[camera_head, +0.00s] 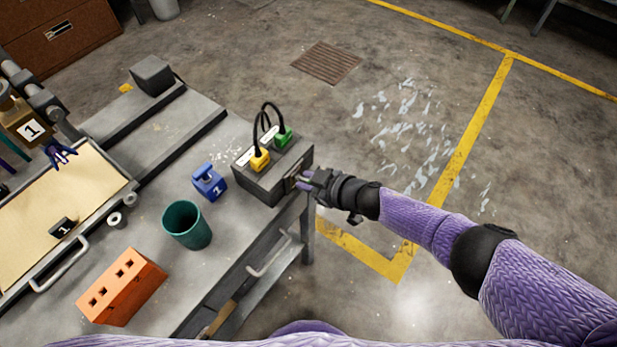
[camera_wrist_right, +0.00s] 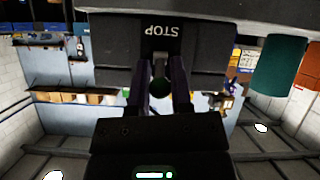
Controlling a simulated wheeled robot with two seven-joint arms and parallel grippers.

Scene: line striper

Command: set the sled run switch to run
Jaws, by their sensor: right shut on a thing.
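A dark grey control box (camera_head: 262,182) stands at the near right corner of the grey bench, with a yellow plug (camera_head: 260,160) and a green plug (camera_head: 283,137) on top. My right gripper (camera_head: 303,184) is at the side of this box. In the right wrist view the box face (camera_wrist_right: 115,50) carries an upside-down STOP label (camera_wrist_right: 160,31). My right gripper, also in that view (camera_wrist_right: 160,88), is shut on a small dark round switch knob (camera_wrist_right: 160,86) below that label. The fingers partly hide the knob. Its setting cannot be told. My left gripper is not in view.
A tan board (camera_head: 62,205) lies at left. The floor (camera_head: 400,55) beyond the bench is open.

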